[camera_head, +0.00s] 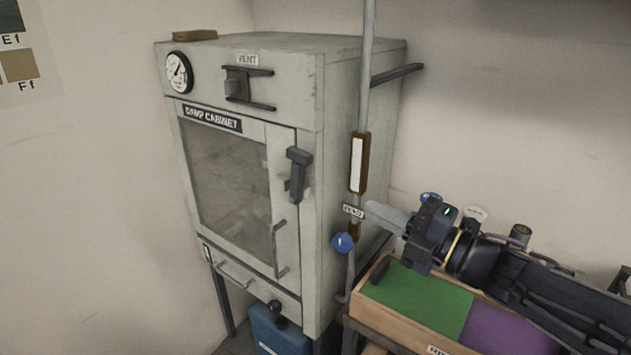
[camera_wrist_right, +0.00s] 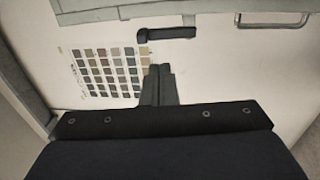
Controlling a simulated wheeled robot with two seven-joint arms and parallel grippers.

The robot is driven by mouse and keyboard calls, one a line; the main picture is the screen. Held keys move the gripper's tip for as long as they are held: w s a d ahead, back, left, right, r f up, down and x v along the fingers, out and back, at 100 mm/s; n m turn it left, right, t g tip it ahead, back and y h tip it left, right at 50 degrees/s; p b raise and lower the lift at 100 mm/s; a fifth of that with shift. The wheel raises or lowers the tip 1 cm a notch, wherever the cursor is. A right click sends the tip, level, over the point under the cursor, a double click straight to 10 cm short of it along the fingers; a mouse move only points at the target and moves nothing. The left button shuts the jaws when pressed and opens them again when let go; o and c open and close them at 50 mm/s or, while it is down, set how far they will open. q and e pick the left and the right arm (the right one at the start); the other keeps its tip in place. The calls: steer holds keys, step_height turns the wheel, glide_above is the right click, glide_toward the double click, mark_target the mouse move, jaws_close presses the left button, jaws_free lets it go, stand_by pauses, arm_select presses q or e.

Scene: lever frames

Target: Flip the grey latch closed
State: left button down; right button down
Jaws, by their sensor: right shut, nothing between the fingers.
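The dark grey latch (camera_head: 298,173) sits on the right edge of the cabinet's door frame. Its handle hangs about upright, with a wider block at the top. In the right wrist view the latch (camera_wrist_right: 168,33) lies across the picture, just beyond my fingertips. My right gripper (camera_head: 374,209) is to the right of the cabinet, pointing left, with a clear gap to the latch. Its fingers (camera_wrist_right: 160,70) are together and empty in the wrist view. My left gripper is in neither view.
The cabinet (camera_head: 312,215) has a glass door, pull handles and a vent control (camera_head: 248,85). A vertical pipe (camera_head: 366,65) and a blue knob (camera_head: 342,243) stand between my gripper and the cabinet. A wooden tray (camera_head: 375,312) with green and purple sections lies below my right arm.

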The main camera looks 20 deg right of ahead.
mark_target(302, 174)
steer(key=p+x, duration=0.1)
steer(key=x, duration=1.2)
steer(key=shift+p, duration=0.35)
